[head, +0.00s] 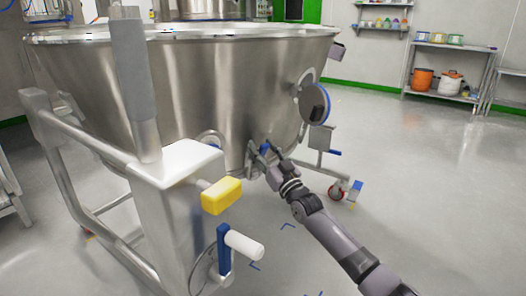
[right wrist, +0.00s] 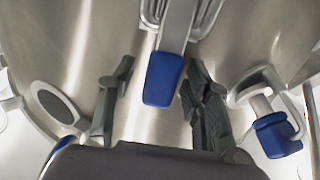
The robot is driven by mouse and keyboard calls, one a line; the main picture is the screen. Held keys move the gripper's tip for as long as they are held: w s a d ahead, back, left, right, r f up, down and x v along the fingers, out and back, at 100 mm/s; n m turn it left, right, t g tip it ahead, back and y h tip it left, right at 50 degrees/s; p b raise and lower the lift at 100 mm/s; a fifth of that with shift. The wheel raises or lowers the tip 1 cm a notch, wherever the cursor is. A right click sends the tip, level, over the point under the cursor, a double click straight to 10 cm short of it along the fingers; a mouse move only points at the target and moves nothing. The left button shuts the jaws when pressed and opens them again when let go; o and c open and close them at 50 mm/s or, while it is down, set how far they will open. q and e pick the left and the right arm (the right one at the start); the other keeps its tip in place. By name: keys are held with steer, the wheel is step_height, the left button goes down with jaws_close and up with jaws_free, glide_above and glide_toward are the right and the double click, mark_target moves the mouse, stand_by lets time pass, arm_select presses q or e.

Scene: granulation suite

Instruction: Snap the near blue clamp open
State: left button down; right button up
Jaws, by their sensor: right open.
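A blue clamp handle (right wrist: 163,80) on a metal lever hangs from the steel vessel (head: 200,80) in the right wrist view. My right gripper (right wrist: 160,68) is open, with one dark finger on each side of this handle; gaps show on both sides. In the head view the right gripper (head: 264,154) is at the vessel's lower wall, with a bit of the blue clamp (head: 265,148) showing between its fingers. A second blue clamp handle (right wrist: 276,135) is to the right in the wrist view, outside the fingers. My left gripper is not in view.
A steel frame (head: 85,140) carries the vessel. A yellow block (head: 221,195) and a white-handled crank (head: 244,244) stick out at the near side. A round blue-rimmed port (head: 314,104) is right of the gripper. Floor at the right is clear.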

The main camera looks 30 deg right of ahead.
jaws_close()
stand_by(0.6)
